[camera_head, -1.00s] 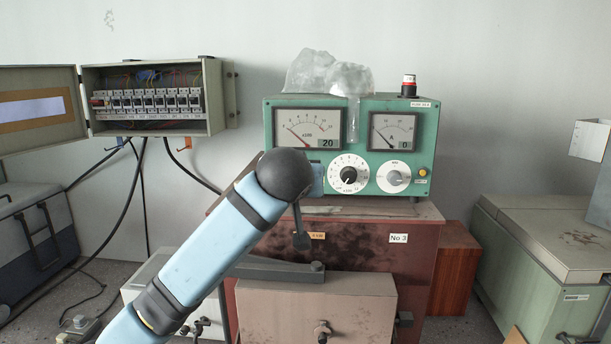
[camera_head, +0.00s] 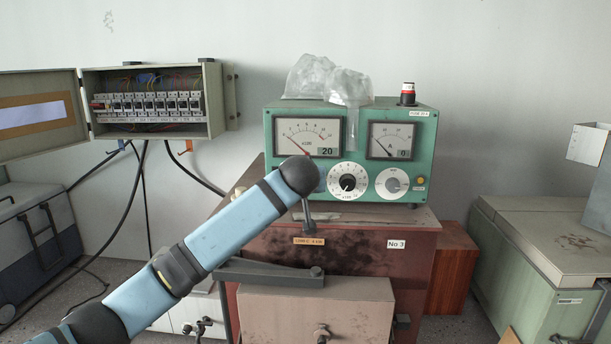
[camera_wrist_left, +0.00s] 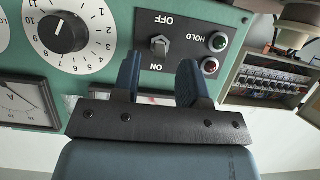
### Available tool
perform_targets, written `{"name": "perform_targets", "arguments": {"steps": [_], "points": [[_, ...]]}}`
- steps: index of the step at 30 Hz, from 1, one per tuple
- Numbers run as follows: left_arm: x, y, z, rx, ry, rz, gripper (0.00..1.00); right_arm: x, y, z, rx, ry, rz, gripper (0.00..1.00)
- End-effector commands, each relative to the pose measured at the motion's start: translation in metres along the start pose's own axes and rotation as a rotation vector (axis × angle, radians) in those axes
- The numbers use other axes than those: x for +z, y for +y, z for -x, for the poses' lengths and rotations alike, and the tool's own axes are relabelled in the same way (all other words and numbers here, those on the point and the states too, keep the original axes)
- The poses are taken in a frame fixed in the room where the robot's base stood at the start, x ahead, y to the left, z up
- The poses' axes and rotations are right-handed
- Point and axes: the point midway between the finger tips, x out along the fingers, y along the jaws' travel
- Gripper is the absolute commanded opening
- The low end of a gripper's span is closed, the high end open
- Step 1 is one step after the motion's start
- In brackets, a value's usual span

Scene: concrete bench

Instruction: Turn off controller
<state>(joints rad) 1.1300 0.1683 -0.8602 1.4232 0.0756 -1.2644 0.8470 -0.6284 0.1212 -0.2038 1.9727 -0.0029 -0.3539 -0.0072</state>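The controller is a green box (camera_head: 425,155) with two needle meters and two white dials, standing on a brown cabinet in the head view. The left wrist view shows its panel upside down, with a toggle switch (camera_wrist_left: 159,45) between the OFF and ON labels. I cannot tell for certain which way the lever leans. My left gripper (camera_wrist_left: 160,68) is open, its two blue fingers apart and empty, with the switch just beyond the gap between them. In the head view my blue left arm covers the switch area and hides the gripper. My right gripper is not in view.
A green lamp (camera_wrist_left: 219,41) and a red lamp (camera_wrist_left: 210,65) sit beside the switch, and a dial (camera_wrist_left: 65,33) is on its other side. A plastic bag (camera_head: 325,78) and a red-topped beacon (camera_head: 407,93) are on the controller. An open breaker box (camera_head: 155,125) hangs at left.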

Motion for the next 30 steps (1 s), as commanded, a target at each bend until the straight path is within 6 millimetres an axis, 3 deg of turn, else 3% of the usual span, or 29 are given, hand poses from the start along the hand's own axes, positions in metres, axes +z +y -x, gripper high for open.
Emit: {"name": "perform_targets", "arguments": {"steps": [11,17,25,30], "points": [[0.0,0.0,-0.007,0.0,0.001,0.0,0.39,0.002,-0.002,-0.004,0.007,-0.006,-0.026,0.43],[0.0,0.0,-0.007,0.0,0.0,0.0,0.0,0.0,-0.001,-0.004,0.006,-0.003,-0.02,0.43],[0.003,0.0,-0.008,0.0,0.013,0.0,0.0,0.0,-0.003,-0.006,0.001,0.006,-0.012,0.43],[0.011,0.0,-0.01,0.001,0.066,0.001,0.0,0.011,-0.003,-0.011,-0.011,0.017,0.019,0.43]]}}
